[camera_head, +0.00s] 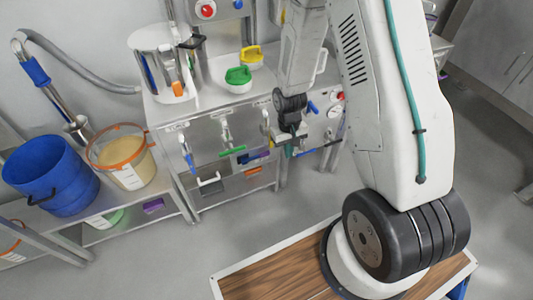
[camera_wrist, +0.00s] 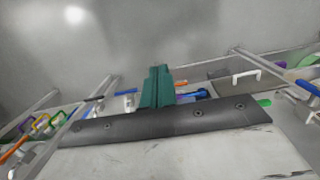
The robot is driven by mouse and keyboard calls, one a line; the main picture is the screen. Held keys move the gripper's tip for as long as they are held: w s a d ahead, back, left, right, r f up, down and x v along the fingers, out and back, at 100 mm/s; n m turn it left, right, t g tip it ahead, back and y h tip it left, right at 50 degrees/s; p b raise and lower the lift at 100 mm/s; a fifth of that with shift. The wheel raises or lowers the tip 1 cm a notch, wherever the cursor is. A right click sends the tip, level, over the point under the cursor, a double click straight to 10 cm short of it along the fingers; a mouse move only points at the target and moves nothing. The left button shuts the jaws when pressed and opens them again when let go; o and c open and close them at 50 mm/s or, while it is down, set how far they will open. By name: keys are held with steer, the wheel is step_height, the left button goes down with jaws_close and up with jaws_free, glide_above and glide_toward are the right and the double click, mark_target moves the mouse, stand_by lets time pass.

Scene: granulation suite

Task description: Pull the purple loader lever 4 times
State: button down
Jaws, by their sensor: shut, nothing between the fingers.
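My gripper (camera_head: 297,146) hangs in front of the metal bench, right of its middle. In the wrist view its green fingers (camera_wrist: 157,88) are together with nothing between them. Another blue lever (camera_head: 312,107) is just right of my wrist. My arm hides part of the bench's right side.
A blue bucket (camera_head: 50,176) and a clear orange-rimmed tub (camera_head: 124,158) stand on the left shelf. The grey floor before the bench is clear.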

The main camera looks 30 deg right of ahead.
step_height(320, 180, down, 16)
steer(key=w+f+t, duration=0.1)
steer(key=w+t, duration=0.1)
steer(key=t, duration=1.4)
glide_toward(263, 149)
steer(key=s, duration=0.4)
steer(key=shift+w+a+r+h, duration=0.1)
steer(key=shift+w+r+h, duration=0.05)
steer(key=shift+r+h, duration=0.2)
steer(key=x, duration=1)
steer(key=shift+w+a+r, duration=0.1)
steer(key=shift+r, duration=0.15)
steer(key=shift+a+f, duration=0.1)
steer(key=shift+f, duration=0.1)
